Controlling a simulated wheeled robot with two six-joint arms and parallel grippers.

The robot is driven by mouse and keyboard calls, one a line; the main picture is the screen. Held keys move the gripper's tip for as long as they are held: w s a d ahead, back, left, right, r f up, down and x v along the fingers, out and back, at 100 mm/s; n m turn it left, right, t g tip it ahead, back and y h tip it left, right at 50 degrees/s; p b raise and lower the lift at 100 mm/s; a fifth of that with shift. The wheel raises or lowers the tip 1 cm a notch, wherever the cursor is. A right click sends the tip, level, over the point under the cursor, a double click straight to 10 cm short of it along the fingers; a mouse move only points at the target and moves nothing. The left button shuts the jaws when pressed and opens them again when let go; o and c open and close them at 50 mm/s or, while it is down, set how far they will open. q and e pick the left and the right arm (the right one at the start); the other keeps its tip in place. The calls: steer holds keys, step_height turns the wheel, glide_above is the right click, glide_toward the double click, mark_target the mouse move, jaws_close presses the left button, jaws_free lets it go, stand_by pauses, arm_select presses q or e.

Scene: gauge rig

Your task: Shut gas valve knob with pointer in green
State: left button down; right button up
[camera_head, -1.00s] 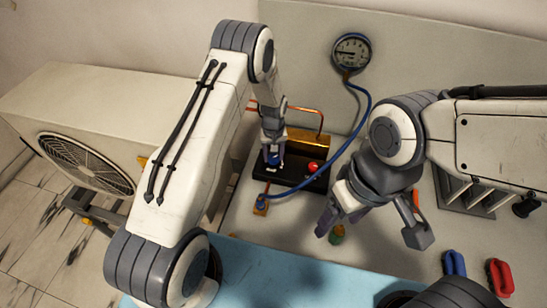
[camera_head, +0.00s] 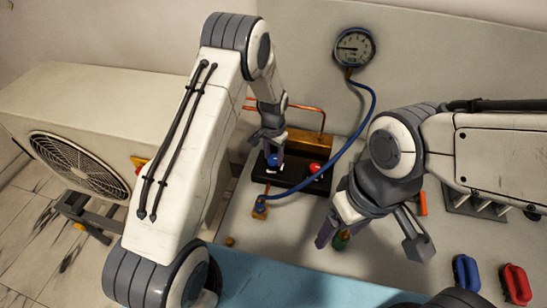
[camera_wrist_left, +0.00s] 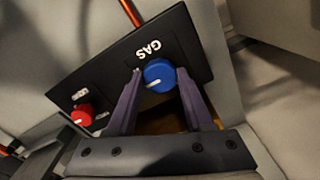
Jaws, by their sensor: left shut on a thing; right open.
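The blue gas valve knob (camera_head: 273,160) sits on a black panel (camera_head: 290,176). In the left wrist view the knob (camera_wrist_left: 160,73) has a white mark on its lower left, beside an upside-down "GAS" label (camera_wrist_left: 149,49). My left gripper (camera_head: 271,157) is shut on it, with one purple finger on each side in the wrist view (camera_wrist_left: 157,78). The round gauge (camera_head: 354,47) hangs on the back wall. Its dark pointer aims roughly left; I cannot make out a green zone. My right gripper (camera_head: 368,248) is open above the bench, away from the panel.
A red knob (camera_head: 316,168) stands right of the blue one. A blue hose (camera_head: 345,155) runs from the gauge to a fitting (camera_head: 260,207). A green-topped item (camera_head: 341,241) is by my right gripper. Blue (camera_head: 466,272) and red (camera_head: 516,284) handled items lie front right.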

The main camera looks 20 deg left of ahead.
mark_target(274, 159)
arm_select(q)
steer(key=shift+m, duration=0.4)
steer(key=shift+c, duration=1.4)
jaws_free()
step_height(274, 159, up, 11)
steer(key=b, duration=0.2)
steer(key=shift+f+b, duration=0.2)
steer(key=shift+b, duration=0.2)
stand_by(0.5)
